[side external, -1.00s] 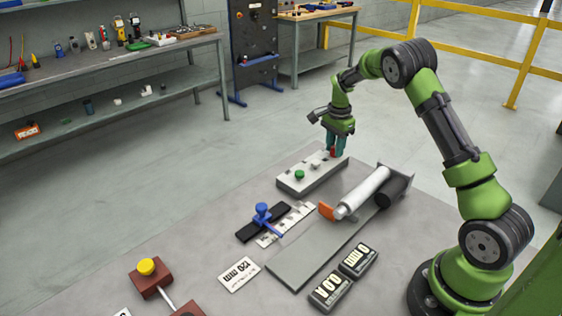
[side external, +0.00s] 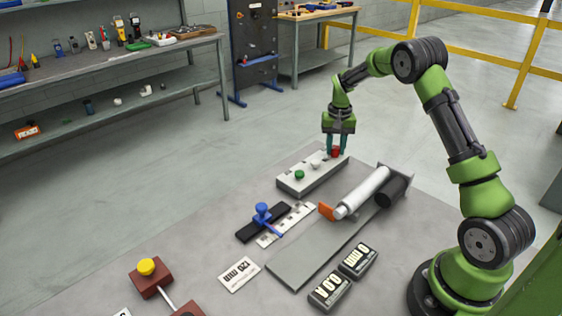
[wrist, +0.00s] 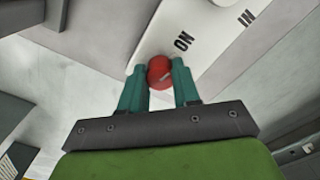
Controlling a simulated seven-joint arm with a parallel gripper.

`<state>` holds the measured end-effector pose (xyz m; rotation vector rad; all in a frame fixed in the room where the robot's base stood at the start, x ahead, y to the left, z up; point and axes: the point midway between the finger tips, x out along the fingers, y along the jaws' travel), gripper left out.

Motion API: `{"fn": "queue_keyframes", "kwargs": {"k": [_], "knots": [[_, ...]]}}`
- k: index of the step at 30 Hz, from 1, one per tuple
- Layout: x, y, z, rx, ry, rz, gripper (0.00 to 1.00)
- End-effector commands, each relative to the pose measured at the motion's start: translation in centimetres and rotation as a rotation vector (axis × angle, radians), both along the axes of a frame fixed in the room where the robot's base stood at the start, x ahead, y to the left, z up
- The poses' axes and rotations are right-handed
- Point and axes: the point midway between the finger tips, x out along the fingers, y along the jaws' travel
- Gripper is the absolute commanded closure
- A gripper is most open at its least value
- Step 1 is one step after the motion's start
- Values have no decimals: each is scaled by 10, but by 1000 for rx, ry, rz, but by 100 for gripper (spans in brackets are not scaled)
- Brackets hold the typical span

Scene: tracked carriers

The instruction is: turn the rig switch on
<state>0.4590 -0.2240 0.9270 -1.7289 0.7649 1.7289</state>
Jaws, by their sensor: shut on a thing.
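The switch box (side external: 313,176) is a long pale bar on the table, with a green knob (side external: 299,175), a white knob (side external: 316,164) and a red knob (side external: 336,151) along its top. My gripper (side external: 337,149) is at the far right end of the box, pointing down. Its teal fingers are shut on the red knob. The lettering "IN" is printed farther along.
A blue-handled slider (side external: 263,213) on a black track and scale lies in front of the box. A grey plate with a white cylinder (side external: 362,192) and orange tip is to its right. Two dark displays (side external: 358,257) and a "120 mm" card (side external: 239,274) lie nearer. A yellow-button block (side external: 147,268) is at lower left.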

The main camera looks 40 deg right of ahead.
Motion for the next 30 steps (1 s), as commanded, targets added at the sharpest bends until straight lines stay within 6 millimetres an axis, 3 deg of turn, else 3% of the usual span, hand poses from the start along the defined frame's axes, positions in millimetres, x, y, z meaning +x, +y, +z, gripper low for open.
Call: {"fn": "queue_keyframes", "kwargs": {"k": [13,30], "knots": [[0,0,2,1,-1,226,99],[0,0,2,1,-1,260,99]]}}
